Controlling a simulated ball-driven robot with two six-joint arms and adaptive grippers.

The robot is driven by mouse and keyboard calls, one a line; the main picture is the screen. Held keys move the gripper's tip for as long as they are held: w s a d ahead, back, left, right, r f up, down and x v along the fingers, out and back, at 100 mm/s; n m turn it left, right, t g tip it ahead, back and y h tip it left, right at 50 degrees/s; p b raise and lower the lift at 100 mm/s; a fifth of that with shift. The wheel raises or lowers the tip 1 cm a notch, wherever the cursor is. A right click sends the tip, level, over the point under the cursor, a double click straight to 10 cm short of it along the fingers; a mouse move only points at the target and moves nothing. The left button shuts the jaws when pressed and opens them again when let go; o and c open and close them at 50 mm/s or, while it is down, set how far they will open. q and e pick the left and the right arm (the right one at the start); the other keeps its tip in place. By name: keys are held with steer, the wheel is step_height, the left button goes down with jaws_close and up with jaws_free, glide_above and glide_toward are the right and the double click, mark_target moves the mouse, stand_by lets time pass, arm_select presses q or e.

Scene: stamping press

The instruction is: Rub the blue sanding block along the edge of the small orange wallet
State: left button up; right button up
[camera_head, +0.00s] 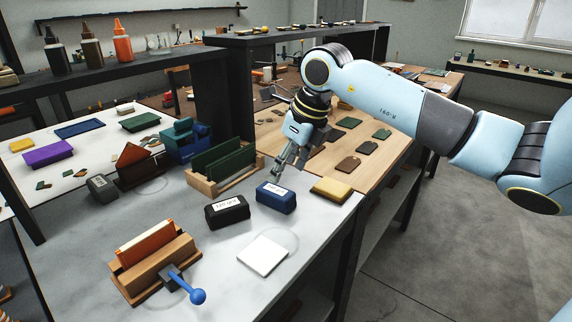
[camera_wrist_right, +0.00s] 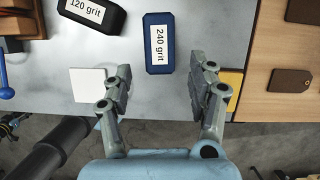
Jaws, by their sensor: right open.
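The blue sanding block (camera_head: 276,197) lies on the grey bench top. In the right wrist view the blue block (camera_wrist_right: 159,50) shows a "240 grit" label and sits ahead of the fingertips. My right gripper (camera_head: 288,165) is open and empty above and behind the block, apart from it. In the wrist view its fingers (camera_wrist_right: 160,85) are spread wide. A small orange wallet (camera_head: 146,243) stands on edge in a wooden clamp (camera_head: 155,268) with a blue-knobbed handle (camera_head: 197,296), at the front left of the bench. My left gripper is not in view.
A black block (camera_head: 227,211) marked "120 grit" stands just left of the blue one. A yellow block (camera_head: 331,190) lies to its right and a white square pad (camera_head: 263,255) in front. A wooden rack (camera_head: 208,186) with green pieces stands behind. Bare bench lies between clamp and pad.

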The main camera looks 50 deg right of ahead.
mark_target(277, 190)
steer(key=b+x, duration=0.6)
steer(key=x, duration=0.2)
steer(key=shift+f, duration=0.3)
steer(key=shift+r, duration=0.3)
steer(key=shift+c, duration=0.9)
steer(key=c, duration=0.7)
steer(key=o, duration=0.5)
jaws_close()
steer(key=shift+r+p, duration=1.8)
steer(key=shift+r, duration=0.75)
